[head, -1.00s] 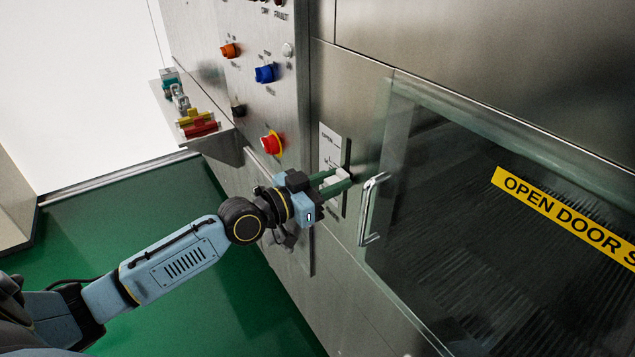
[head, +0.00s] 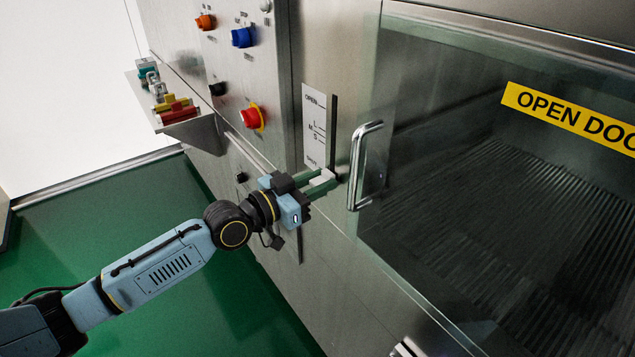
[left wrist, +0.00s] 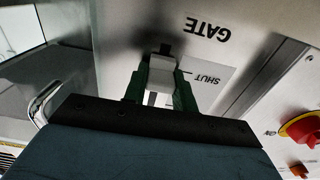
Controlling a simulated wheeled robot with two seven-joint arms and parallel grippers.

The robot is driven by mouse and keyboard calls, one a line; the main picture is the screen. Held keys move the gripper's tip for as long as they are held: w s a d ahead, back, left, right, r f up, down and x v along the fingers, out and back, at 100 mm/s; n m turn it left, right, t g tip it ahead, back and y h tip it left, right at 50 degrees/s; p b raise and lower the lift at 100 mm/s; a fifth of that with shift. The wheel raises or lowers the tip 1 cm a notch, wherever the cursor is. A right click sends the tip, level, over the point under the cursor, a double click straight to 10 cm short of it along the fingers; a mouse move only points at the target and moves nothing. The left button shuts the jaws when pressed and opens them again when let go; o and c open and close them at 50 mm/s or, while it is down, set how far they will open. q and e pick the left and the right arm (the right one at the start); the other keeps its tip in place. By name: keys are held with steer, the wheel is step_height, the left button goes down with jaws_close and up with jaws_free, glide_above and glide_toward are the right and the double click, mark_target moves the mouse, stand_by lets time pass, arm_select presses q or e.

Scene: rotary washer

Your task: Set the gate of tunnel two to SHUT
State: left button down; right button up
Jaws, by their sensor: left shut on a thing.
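The gate scale plate (head: 314,125) is white, marked OPEN at the top, letters between, and SHUT at the bottom. It stands beside a dark vertical slot on the steel front. My left gripper (head: 324,182) is shut on the pale gate knob (head: 321,177), at the height of the SHUT mark. In the left wrist view, the knob (left wrist: 162,72) sits between the green fingers, beside the word SHUT, with GATE lettered on the steel near it. The fingers partly hide the knob. No tunnel number is readable. My right gripper is not in view.
A glazed door with a bar handle (head: 362,165) is close to the right of my left gripper. A red knob on yellow (head: 252,117), a blue knob (head: 242,37) and an orange knob (head: 205,22) are up left. A shelf (head: 187,132) holds padlocks. Green floor lies below.

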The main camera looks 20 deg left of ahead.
arm_select(q)
steer(key=c, duration=1.4)
jaws_free()
steer(key=shift+s+f, duration=0.1)
steer(key=shift+f, duration=0.35)
steer(key=shift+c, duration=0.2)
steer(key=shift+o, duration=1.6)
steer(key=shift+r, duration=0.15)
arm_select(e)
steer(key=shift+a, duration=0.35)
arm_select(q)
steer(key=v, duration=1.3)
steer(key=shift+s+p, duration=0.15)
steer(key=shift+p, duration=0.25)
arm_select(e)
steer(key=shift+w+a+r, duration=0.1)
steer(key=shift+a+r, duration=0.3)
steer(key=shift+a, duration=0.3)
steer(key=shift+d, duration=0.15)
